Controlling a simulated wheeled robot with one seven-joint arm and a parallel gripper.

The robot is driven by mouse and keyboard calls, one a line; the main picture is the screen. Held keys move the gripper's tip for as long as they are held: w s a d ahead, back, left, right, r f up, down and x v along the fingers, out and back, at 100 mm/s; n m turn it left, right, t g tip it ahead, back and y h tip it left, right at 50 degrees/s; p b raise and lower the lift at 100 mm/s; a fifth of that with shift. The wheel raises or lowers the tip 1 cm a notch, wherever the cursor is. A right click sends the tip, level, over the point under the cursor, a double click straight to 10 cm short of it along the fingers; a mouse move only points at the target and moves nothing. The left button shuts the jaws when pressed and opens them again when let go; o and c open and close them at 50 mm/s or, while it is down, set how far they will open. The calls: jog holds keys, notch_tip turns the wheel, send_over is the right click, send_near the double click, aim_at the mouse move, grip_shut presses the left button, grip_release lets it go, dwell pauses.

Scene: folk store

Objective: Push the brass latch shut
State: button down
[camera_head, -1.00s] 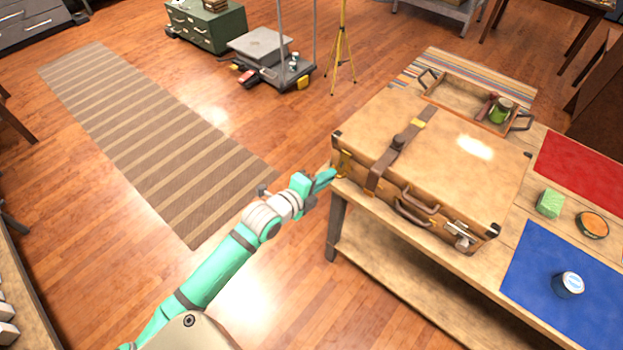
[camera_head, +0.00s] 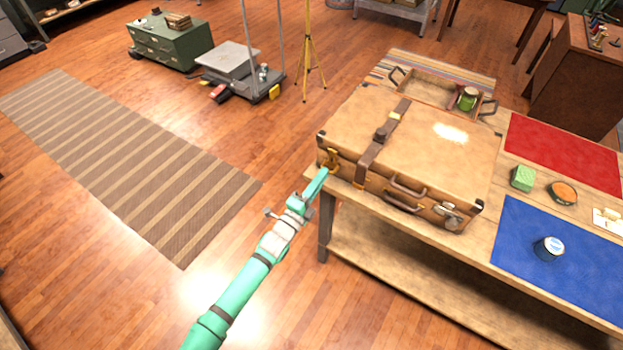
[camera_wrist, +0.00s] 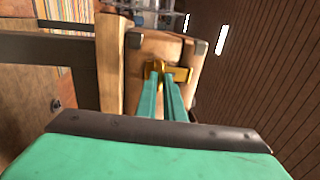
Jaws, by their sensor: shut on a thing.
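A tan leather suitcase (camera_head: 425,135) with dark corners lies closed on a wooden table. The brass latch (camera_head: 331,160) is on its front side near the left corner. It also shows in the wrist view (camera_wrist: 157,72), right at my fingertips. My gripper (camera_head: 324,172) reaches up to the latch from the front left. In the wrist view its two green fingers (camera_wrist: 161,90) are close together with their tips at the brass part, shut on it. A second, silvery latch (camera_head: 449,213) sits near the suitcase's right front corner. The fingertips partly hide the brass latch.
A brown strap (camera_head: 383,142) and handle (camera_head: 408,190) are right of the latch. A wooden tray (camera_head: 428,90) with a green jar stands behind the suitcase. A blue mat (camera_head: 560,275), red mat (camera_head: 567,150) and green block (camera_head: 522,178) lie to the right.

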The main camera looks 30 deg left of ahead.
jog(key=shift+d+f, duration=0.1)
jog(key=shift+d, duration=0.05)
jog(key=c, duration=1.9)
grip_release()
jog(key=shift+w, duration=0.1)
jog(key=shift+o, duration=0.2)
jog(key=s+a+f, duration=0.1)
jog(key=s, duration=0.9)
jog(key=shift+s+a+f, duration=0.15)
jog(key=shift+s+f, duration=0.15)
jog(key=shift+f, duration=0.1)
